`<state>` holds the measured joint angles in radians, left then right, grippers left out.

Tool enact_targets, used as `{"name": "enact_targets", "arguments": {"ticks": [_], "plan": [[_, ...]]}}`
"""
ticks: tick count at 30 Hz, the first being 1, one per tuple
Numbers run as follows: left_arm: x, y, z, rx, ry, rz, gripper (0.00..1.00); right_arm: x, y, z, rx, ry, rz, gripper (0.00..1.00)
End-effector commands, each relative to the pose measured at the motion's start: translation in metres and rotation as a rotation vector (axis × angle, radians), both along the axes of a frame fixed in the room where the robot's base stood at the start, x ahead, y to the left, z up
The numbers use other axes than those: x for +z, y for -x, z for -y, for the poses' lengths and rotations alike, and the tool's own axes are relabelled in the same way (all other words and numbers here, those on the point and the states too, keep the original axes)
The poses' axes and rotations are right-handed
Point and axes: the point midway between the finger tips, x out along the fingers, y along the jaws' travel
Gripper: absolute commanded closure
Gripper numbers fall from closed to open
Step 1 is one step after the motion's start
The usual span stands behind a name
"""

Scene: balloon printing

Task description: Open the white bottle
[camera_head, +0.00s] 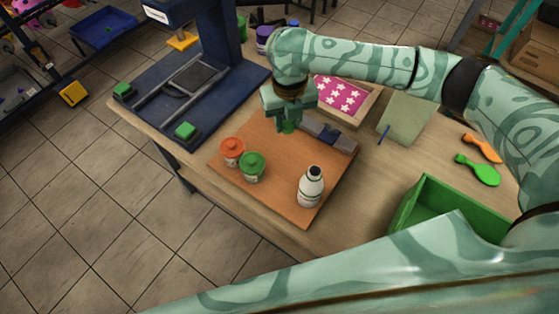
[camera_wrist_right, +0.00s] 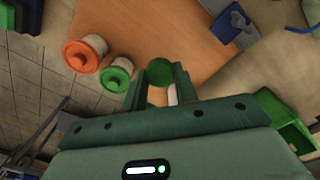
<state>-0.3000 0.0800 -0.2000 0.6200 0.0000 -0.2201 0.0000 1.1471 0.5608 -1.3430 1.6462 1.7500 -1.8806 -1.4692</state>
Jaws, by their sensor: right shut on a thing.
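The white bottle (camera_head: 311,190) stands upright at the front right of the orange-brown board (camera_head: 262,195). Its top is dark, and I cannot tell whether that is a bare neck or an open mouth. My right gripper (camera_head: 289,122) is above the back of the board, behind the bottle and apart from it. It is shut on a small round green cap-like piece, which shows between the fingers in the right wrist view (camera_wrist_right: 160,72). There, a white sliver (camera_wrist_right: 172,95) beside one finger may be the bottle. My left gripper is not in view.
An orange-lidded jar (camera_head: 232,152) and a green-lidded jar (camera_head: 252,168) stand left of the bottle. A grey-blue tool (camera_head: 326,134) lies at the board's back edge. A green crate (camera_head: 425,205) stands at right. A blue press (camera_head: 175,85) is at left.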

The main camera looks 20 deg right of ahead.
Motion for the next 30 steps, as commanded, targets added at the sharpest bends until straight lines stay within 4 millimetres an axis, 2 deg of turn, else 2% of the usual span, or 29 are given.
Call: {"name": "enact_targets", "arguments": {"ticks": [1,3,8,15,20,24,27,30], "plan": [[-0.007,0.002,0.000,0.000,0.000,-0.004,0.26,-0.009,-0.002,0.000,0.074,0.000,-0.003,0.99],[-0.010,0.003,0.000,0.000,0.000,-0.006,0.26,-0.014,-0.004,0.001,0.172,0.000,-0.003,0.99],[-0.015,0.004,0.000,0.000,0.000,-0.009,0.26,-0.024,-0.006,0.001,0.289,0.001,-0.002,0.99],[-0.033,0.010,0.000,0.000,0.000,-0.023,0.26,-0.067,-0.006,0.002,0.305,0.002,-0.004,0.99],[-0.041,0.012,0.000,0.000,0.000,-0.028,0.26,-0.085,-0.006,0.002,0.303,0.001,-0.003,0.99],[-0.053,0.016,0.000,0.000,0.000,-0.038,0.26,-0.113,-0.005,0.002,0.303,0.002,-0.005,0.99],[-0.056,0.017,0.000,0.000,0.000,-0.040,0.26,-0.121,-0.006,0.002,0.303,0.002,-0.001,0.99],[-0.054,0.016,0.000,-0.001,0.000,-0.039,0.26,-0.118,-0.006,0.002,0.304,0.003,0.002,0.99]]}}
